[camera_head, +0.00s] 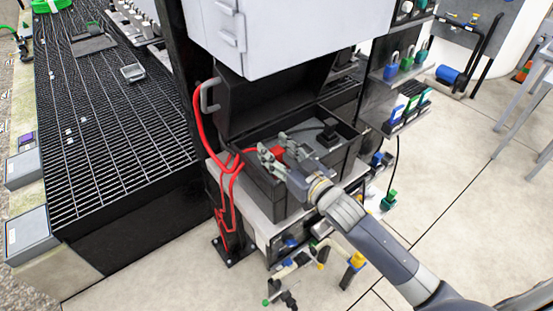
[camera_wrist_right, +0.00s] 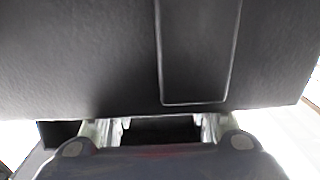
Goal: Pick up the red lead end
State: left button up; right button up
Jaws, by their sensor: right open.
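A red lead (camera_head: 199,125) hangs in loops at the left of an open black case (camera_head: 268,180). It runs down the dark post and in towards the case. A small red piece (camera_head: 278,151), which looks like the lead's end, shows at my right gripper (camera_head: 275,148). My right gripper is open over the case, its fingers on either side of the red piece; I cannot tell whether they touch it. In the right wrist view both fingers (camera_wrist_right: 158,128) stand apart, and only a faint red tint shows at the lower middle. My left gripper is not in view.
The case's raised black lid (camera_head: 260,105) stands behind the gripper, below a white cabinet (camera_head: 285,35). A black grating (camera_head: 110,130) lies to the left. Padlocks (camera_head: 391,66) hang on a rack at the right. Open tiled floor (camera_head: 450,190) lies at the right.

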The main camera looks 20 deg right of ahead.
aim_at(277, 153)
grip_shut()
jog(key=shift+r, duration=0.15)
jog(key=shift+r, duration=0.25)
jog(key=r, duration=0.1)
jog(key=s+r+b, duration=0.1)
jog(key=shift+r, duration=0.3)
jog(key=s+a+r+b, duration=0.1)
jog(key=s, duration=1.4)
jog(key=shift+a+r, duration=0.35)
